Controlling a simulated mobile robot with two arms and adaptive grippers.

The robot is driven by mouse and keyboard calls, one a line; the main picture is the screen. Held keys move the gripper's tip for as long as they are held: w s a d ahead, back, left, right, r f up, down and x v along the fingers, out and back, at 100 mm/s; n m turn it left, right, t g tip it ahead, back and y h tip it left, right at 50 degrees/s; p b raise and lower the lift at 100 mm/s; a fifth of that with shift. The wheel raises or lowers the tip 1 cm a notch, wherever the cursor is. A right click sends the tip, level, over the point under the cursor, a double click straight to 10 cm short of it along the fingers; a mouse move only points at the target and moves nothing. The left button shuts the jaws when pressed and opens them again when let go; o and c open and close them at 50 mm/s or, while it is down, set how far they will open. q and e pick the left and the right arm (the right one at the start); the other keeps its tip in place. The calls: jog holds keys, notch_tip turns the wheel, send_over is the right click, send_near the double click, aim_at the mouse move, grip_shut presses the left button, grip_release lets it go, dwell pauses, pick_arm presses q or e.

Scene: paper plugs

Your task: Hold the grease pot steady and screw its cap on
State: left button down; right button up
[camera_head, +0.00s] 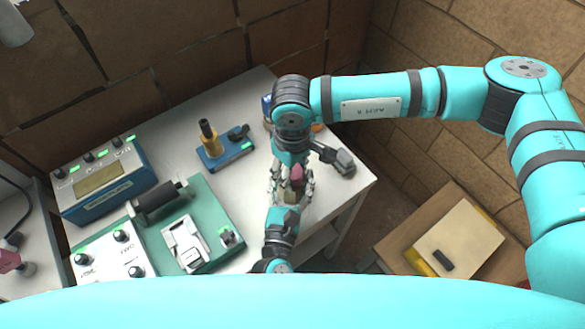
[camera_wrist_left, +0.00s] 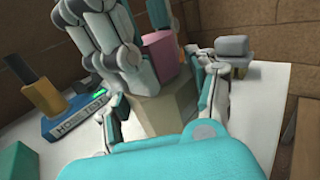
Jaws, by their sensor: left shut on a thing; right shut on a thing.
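The grease pot (camera_wrist_left: 168,112) is a tan, faceted body, upright in the middle of the left wrist view; a little of it shows in the head view (camera_head: 291,196). My left gripper (camera_wrist_left: 163,100) is shut on it, one finger on each side. The pink cap (camera_wrist_left: 160,50) is directly above the pot, and it also shows in the head view (camera_head: 296,173). My right gripper (camera_head: 292,170) comes down from above and is shut on the cap. Its fingers partly hide the cap and the join, so I cannot tell how far the cap is seated.
A blue base with a tan post (camera_head: 213,147) stands left on the white table (camera_head: 262,90). A grey-headed item (camera_head: 342,160) is close to the right of my grippers. A green board (camera_head: 205,205) and blue meter box (camera_head: 100,185) fill the left side. The table's right edge is near.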

jog(key=shift+m, duration=0.5)
jog(key=o, duration=1.3)
jog(key=shift+r, duration=0.1)
jog(key=shift+r, duration=2.2)
jog(key=shift+c, duration=0.2)
